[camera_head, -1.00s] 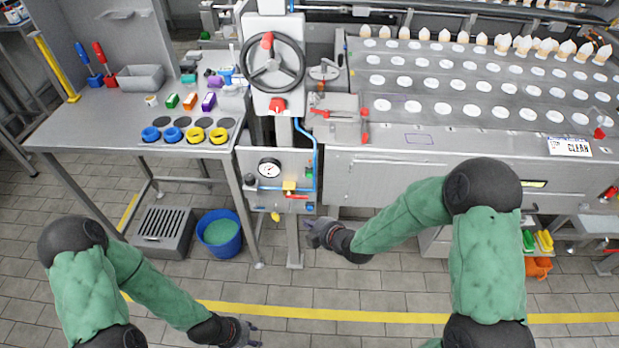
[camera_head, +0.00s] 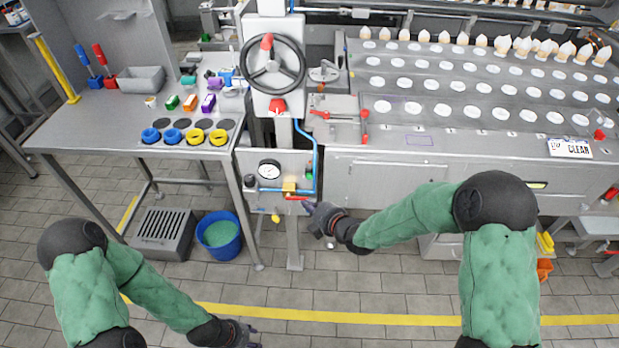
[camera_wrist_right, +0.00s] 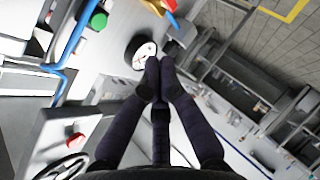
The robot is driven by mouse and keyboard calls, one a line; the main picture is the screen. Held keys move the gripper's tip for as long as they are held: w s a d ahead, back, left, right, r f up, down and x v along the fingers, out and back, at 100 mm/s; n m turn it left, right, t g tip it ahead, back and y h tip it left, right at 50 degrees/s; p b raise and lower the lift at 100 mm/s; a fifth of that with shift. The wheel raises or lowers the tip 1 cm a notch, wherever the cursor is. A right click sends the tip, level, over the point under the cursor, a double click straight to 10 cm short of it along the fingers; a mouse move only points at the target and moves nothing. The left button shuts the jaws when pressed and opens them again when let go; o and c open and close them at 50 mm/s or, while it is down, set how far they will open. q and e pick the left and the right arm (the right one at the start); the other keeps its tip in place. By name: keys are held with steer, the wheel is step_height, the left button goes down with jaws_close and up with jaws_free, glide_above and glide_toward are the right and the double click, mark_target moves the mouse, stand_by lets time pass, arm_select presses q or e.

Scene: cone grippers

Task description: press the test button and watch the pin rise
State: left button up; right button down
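A panel (camera_head: 255,160) below the handwheel carries a round gauge (camera_head: 269,169), a blue pipe and a small green button (camera_head: 309,170). I cannot tell whether this is the test button. The green button (camera_wrist_right: 98,20) and gauge (camera_wrist_right: 145,55) also show in the right wrist view. A red knob (camera_head: 277,105) is on the white box above. No pin can be made out. My right gripper (camera_head: 313,220) is just below and right of the panel, empty. In the right wrist view its fingertips (camera_wrist_right: 160,63) meet. My left gripper (camera_head: 252,334) hangs low, apart from everything; its fingers are too small to judge.
A handwheel (camera_head: 272,64) stands above. A steel bench (camera_head: 90,130) is left, a perforated machine (camera_head: 450,125) right. A blue bucket (camera_head: 219,235) stands on the floor.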

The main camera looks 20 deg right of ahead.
mark_target(310, 177)
steer(key=w+d, duration=0.2)
steer(key=w, duration=0.5)
steer(key=shift+d, duration=0.2)
steer(key=shift+w, duration=0.1)
steer(key=shift+w+b, duration=0.2)
steer(key=shift+b, duration=0.15)
stand_by(1.0)
steer(key=shift+w+d, duration=0.1)
steer(key=shift+w, duration=0.1)
steer(key=shift+w+d+b, duration=0.15)
steer(key=shift+w+b, duration=0.15)
steer(key=shift+w, duration=0.2)
stand_by(2.2)
steer(key=shift+s, duration=0.1)
steer(key=shift+s+a+b, duration=0.25)
steer(key=shift+s+b, duration=0.1)
steer(key=shift+s, duration=0.45)
